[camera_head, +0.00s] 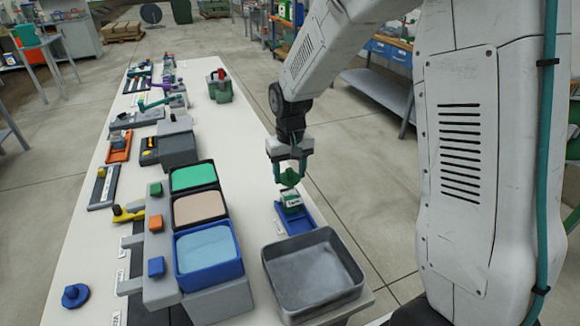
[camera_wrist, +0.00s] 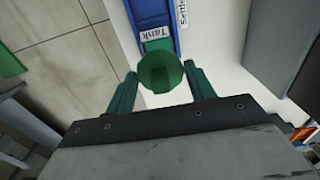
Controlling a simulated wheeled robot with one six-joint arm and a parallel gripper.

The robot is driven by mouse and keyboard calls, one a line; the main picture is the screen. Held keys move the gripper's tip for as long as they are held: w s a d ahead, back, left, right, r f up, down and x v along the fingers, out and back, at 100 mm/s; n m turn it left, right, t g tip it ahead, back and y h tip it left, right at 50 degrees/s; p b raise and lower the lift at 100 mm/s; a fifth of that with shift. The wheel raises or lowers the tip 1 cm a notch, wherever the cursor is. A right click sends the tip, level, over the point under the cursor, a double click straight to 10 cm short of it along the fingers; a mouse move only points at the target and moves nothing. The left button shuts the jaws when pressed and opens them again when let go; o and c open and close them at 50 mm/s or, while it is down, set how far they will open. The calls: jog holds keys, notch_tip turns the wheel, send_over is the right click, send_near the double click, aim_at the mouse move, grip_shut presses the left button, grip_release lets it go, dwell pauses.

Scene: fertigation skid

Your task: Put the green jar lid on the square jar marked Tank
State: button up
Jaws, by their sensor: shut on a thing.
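The green jar lid (camera_head: 289,178) is held between the fingers of my gripper (camera_head: 289,168), which is shut on it. In the wrist view the lid (camera_wrist: 160,72) sits between the two green fingertips of my gripper (camera_wrist: 160,78). The square jar marked Tank (camera_head: 291,201) stands upright just below the lid, in a blue tray (camera_head: 304,216). In the wrist view the jar (camera_wrist: 157,45) is partly hidden behind the lid. I cannot tell whether the lid touches the jar.
A grey open bin (camera_head: 345,262) stands in front of the blue tray. Green, beige and blue bins (camera_head: 178,252) on a grey stand are to the left. The white table has free room behind the tray.

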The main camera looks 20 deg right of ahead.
jog(key=shift+d+f, duration=0.1)
jog(key=shift+f, duration=2.1)
jog(key=o, duration=1)
jog(key=shift+o, duration=0.2)
jog(key=shift+r, duration=0.1)
jog(key=shift+r, duration=3.4)
jog(key=shift+s, duration=0.1)
